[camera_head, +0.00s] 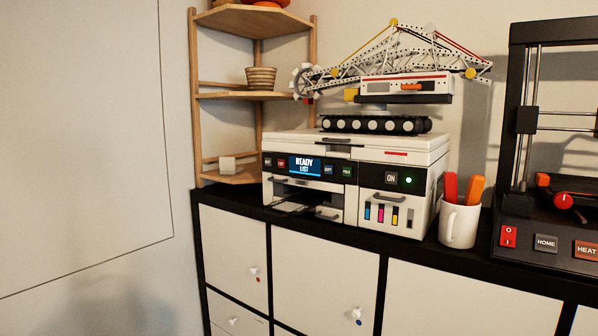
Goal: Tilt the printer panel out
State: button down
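A white printer (345,155) stands on a black-topped cabinet. Its dark front control panel (308,167) runs along the upper left of the front. The panel carries a lit blue screen reading "READY" and several small buttons. It looks about flush with the printer's front. Below it is an open paper slot with a dark handle, a tray and some paper. To the right are an ON button (391,178) with a green light, another handle and colored ink markers. My gripper is not in view.
A toy excavator model (400,84) rests on top of the printer. A white mug (459,223) with red and orange items stands close to its right. A 3D printer (512,212) is farther right. A wooden corner shelf (258,96) stands behind left. Cabinet doors (318,262) have small knobs.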

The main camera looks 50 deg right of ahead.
aim_at(305, 167)
jog(key=z, duration=1.45)
